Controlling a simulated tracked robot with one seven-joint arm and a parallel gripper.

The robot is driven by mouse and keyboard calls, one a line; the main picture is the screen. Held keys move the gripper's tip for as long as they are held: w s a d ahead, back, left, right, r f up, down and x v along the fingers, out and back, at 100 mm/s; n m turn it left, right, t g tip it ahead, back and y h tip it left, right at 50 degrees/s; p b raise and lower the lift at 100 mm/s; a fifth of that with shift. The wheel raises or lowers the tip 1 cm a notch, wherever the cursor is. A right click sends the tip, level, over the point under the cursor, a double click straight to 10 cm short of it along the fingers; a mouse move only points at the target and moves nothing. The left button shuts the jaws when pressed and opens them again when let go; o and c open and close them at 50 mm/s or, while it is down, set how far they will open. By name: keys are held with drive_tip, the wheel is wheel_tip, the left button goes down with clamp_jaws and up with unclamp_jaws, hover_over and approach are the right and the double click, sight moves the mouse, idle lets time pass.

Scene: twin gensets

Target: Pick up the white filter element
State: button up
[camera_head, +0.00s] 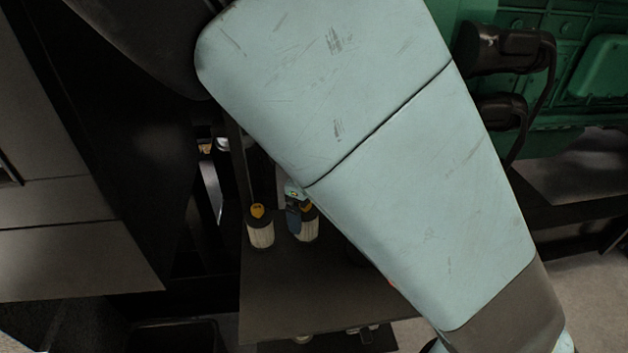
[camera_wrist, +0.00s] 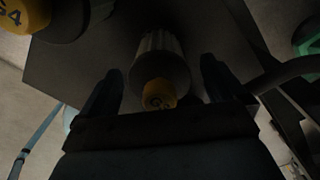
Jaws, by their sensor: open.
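Two pale, pleated filter elements with dark top rims and yellow knobs stand on a dark shelf (camera_head: 290,290) in the head view. The left one (camera_head: 260,233) is fully visible; the right one (camera_head: 308,228) is partly hidden by my gripper (camera_head: 294,215). In the wrist view, one pale filter element (camera_wrist: 160,43) lies between the two fingers of my gripper (camera_wrist: 160,68), its yellow knob (camera_wrist: 159,93) close to the palm. The fingers are open, with a dark gap on each side. Another yellow knob (camera_wrist: 14,14) shows at the upper left. Dim light leaves which element is whitest unclear.
My pale blue arm covers the middle of the head view. Green machinery (camera_head: 603,75) with black hoses stands at the right. Dark panels and a grey cabinet (camera_head: 75,255) stand at the left. A few small items (camera_head: 362,330) lie below the shelf's front edge.

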drive_tip(key=shift+f, duration=0.5)
drive_tip(key=c, duration=1.1)
drive_tip(key=shift+r, duration=0.1)
